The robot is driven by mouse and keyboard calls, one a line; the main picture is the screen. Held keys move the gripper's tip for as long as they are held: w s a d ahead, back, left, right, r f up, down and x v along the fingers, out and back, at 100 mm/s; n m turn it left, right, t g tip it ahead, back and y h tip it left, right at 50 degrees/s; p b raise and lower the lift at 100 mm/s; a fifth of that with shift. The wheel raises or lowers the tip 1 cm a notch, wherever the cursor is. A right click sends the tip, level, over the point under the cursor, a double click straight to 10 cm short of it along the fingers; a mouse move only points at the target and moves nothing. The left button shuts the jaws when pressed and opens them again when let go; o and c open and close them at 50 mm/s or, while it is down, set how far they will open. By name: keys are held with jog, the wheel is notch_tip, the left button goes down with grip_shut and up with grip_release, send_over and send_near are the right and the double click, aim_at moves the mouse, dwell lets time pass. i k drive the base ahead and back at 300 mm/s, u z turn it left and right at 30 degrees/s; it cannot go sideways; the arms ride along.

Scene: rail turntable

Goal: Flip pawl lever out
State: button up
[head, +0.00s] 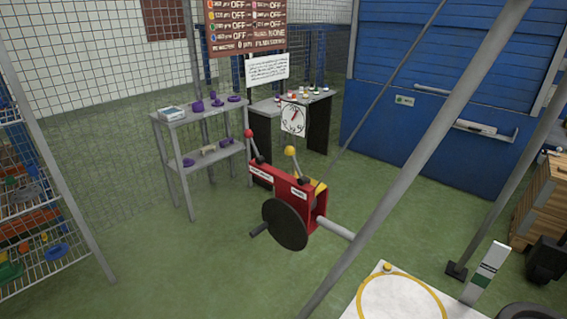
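A red winch-like housing (284,192) stands in the middle of the head view, with a dark round disc (285,224) on its near side. Two levers rise from it. One has a red knob (248,133) and leans up to the left. The other has a yellow knob (290,150) and also leans a little left. White labels sit at the lever bases, but they are too small to read, so I cannot tell which is the pawl lever. My gripper is not in view.
A grey shelf (201,155) with purple parts stands behind left. A table (268,106) with small items and a dial (293,119) stand behind. A grey diagonal pole (415,160) crosses the right foreground. A white platform (350,309) with a yellow ring lies front right. Green floor is clear front left.

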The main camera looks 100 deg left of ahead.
aim_at(289, 151)
jog(key=u, duration=2.95)
